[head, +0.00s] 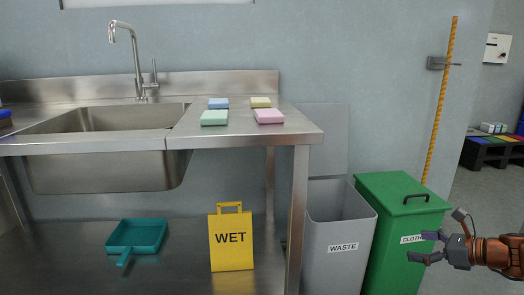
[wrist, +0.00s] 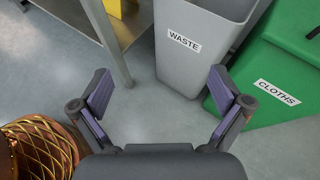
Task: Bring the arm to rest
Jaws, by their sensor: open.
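My gripper (head: 432,247) is at the lower right in the head view, in front of the green bin. Its fingers are spread and it holds nothing. In the wrist view the two fingers of my gripper (wrist: 160,92) stand wide apart with bare floor between them. My arm reaches in from the right edge of the head view, about level. The gripper's finger partly covers the label on the green bin in the head view.
A grey WASTE bin (head: 340,225) and a green CLOTHS bin (head: 385,200) stand right of the steel sink table (head: 225,138). Several coloured sponges lie on the table. A yellow WET sign (head: 231,255) and a teal dustpan (head: 136,236) are on the lower shelf.

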